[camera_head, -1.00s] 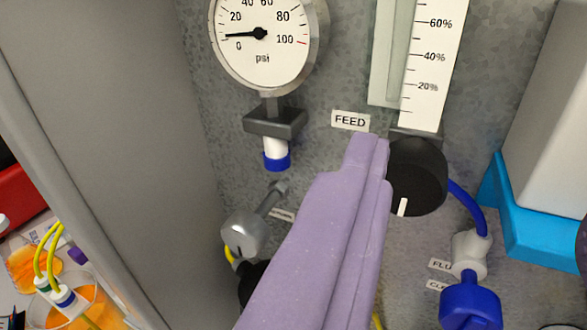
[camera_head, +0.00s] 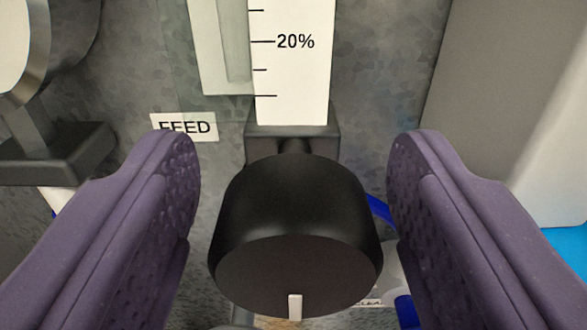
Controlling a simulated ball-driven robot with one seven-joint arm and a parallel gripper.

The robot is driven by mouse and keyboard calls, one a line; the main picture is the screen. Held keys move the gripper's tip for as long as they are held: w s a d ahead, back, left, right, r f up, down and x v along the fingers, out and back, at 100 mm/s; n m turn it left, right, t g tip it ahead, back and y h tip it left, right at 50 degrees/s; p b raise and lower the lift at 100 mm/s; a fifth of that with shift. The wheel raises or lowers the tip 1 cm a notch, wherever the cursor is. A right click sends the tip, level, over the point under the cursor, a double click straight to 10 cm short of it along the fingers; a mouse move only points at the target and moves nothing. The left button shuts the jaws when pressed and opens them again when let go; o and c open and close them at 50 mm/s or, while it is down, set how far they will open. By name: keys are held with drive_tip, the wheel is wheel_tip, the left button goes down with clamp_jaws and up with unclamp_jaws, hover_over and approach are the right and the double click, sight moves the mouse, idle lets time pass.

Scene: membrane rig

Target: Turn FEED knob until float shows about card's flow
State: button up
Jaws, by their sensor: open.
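The black FEED knob (camera_head: 295,225) is at the centre of the head camera view, with a white pointer mark at the bottom of its face. My gripper (camera_head: 295,150) is open, one purple finger on each side of the knob, with a gap on both sides. The FEED label (camera_head: 185,127) is at the upper left of the knob. The flow tube (camera_head: 233,45) and its white percent scale (camera_head: 293,60) rise above the knob; only the low end near 20% shows. No float is visible in the part of the tube in view. The card is not in view.
The pressure gauge (camera_head: 60,50) is cut off at the upper left, above a dark block (camera_head: 55,155). A blue tube (camera_head: 380,210) runs behind the knob on the right. A pale housing (camera_head: 520,110) with a blue base (camera_head: 563,250) stands at the right.

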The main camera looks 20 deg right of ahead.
drive_tip(key=c, duration=1)
drive_tip(key=shift+m, duration=0.3)
drive_tip(key=m+b, duration=0.2)
drive_tip(key=m, duration=0.2)
drive_tip(key=shift+d+f, duration=0.1)
drive_tip(key=shift+f, duration=0.05)
drive_tip(key=m+b, duration=0.3)
drive_tip(key=m, duration=0.2)
drive_tip(key=shift+f+m, duration=0.1)
drive_tip(key=shift+m, duration=0.3)
drive_tip(key=m+b, duration=0.3)
drive_tip(key=m, duration=0.2)
drive_tip(key=shift+d+f, duration=0.1)
drive_tip(key=m+b, duration=0.3)
drive_tip(key=m, duration=0.2)
drive_tip(key=shift+m, duration=0.4)
